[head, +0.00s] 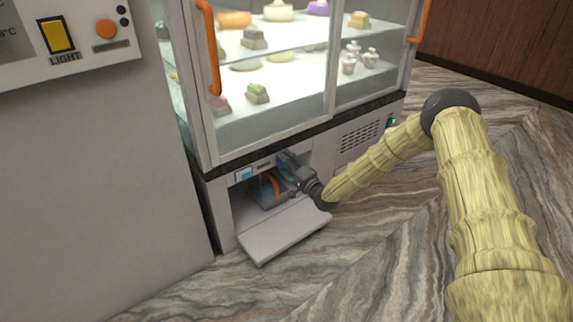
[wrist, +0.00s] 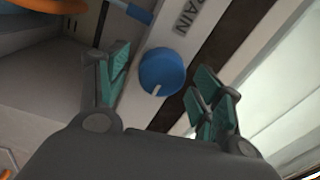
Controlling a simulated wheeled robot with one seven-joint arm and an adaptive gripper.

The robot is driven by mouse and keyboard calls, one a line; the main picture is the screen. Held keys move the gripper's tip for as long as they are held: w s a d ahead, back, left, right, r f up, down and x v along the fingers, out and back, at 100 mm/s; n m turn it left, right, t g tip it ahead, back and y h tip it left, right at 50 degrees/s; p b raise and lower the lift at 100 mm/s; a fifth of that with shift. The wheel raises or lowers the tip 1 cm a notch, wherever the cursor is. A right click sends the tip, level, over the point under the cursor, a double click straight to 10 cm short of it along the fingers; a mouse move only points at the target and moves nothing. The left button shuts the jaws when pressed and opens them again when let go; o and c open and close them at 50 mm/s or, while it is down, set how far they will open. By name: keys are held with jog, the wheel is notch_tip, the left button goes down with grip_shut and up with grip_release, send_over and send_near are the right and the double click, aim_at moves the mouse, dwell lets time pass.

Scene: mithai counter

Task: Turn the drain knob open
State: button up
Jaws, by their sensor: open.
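The drain knob (wrist: 160,72) is a round blue dial in the wrist view, with a short white line pointing to its lower left. It sits on a pale strip with lettering ending in "AIN" (wrist: 190,17). My gripper (wrist: 163,84) is open, with one green-padded finger on each side of the knob. No finger clearly touches it. In the head view my gripper (head: 285,166) reaches into the low compartment under the glass display case. There the knob is hidden or too small to make out.
A flap (head: 284,236) lies folded down below the compartment. Inside is a bluish container (head: 268,192) with an orange handle, left of my gripper. The glass case (head: 270,125) holds sweets above. A grey cabinet (head: 95,190) stands left. The marble-patterned floor (head: 380,270) is clear at front.

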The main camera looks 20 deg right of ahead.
jog(key=v, duration=1.1)
jog(key=shift+s+d, duration=0.15)
jog(key=shift+s, duration=0.25)
jog(key=shift+f, duration=0.15)
jog(key=s+a+f+n+g+h, duration=0.1)
jog(key=s+a+f+n+g, duration=0.2)
jog(key=s+a+f+g, duration=0.5)
jog(key=s+a+f+n+g+h, duration=0.1)
jog(key=s+a+f+n, duration=0.3)
jog(key=s+f, duration=0.85)
jog(key=s+d+r+n+g+h+p, duration=0.15)
jog(key=s+g, duration=0.25)
jog(key=s, duration=1.2)
jog(key=s+d+n+g+h, duration=0.25)
jog(key=s+g, duration=0.25)
jog(key=s, duration=1.1)
notch_tip(320, 180, up, 38)
jog(key=p, duration=3.8)
jog(key=shift+w+a+n+t, duration=0.25)
jog(key=shift+a+n+t, duration=0.05)
jog(key=shift+a, duration=0.1)
jog(key=shift+f, duration=0.1)
